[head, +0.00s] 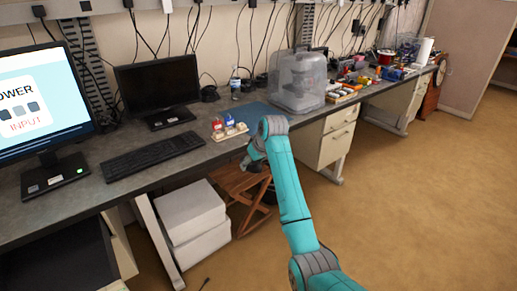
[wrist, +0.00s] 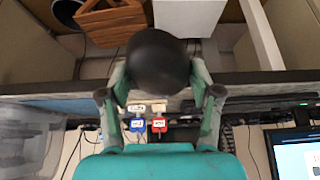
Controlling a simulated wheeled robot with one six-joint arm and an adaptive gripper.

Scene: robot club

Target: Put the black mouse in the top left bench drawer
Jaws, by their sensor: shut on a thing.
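The black mouse (wrist: 158,60) is a rounded dark shape between the fingers of my gripper (wrist: 160,78) in the wrist view. The gripper is shut on it. In the head view my gripper (head: 256,164) is at the bench's front edge, and the mouse cannot be clearly made out there. A cream drawer unit under the bench has an upper drawer (head: 341,117) and a lower drawer (head: 336,146), both looking closed. At the lower left, a dark flat area (head: 60,262) lies beside a pale panel; I cannot tell whether it is an open drawer.
The grey bench (head: 90,205) carries a keyboard (head: 152,154), monitors, small red and blue items (head: 229,127) and a clear-covered machine (head: 297,80). White boxes (head: 192,212) and a wooden stool (head: 240,185) stand below. The floor at right is clear.

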